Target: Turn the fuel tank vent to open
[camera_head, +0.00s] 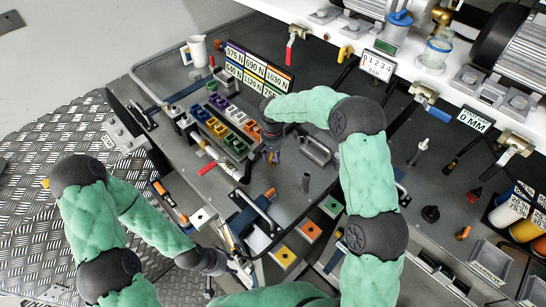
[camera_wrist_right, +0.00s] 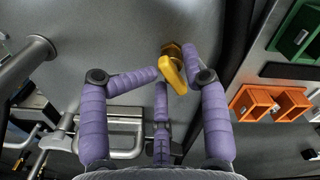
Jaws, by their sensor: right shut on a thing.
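In the right wrist view a small yellow handle (camera_wrist_right: 173,74) on a brass-coloured fitting stands out from a grey surface. It looks like the vent handle, but no label is readable. My right gripper (camera_wrist_right: 171,64), with purple padded fingers, is closed around it, with fingertips on either side. The handle is tilted in this view.
Green and orange bins (camera_wrist_right: 262,103) are close to the right of my right gripper in the wrist view. A metal rail handle (camera_wrist_right: 110,140) is at left. In the head view, a label board (camera_head: 258,68) stands behind the bins (camera_head: 235,145), and a white pitcher (camera_head: 197,50) is at back left.

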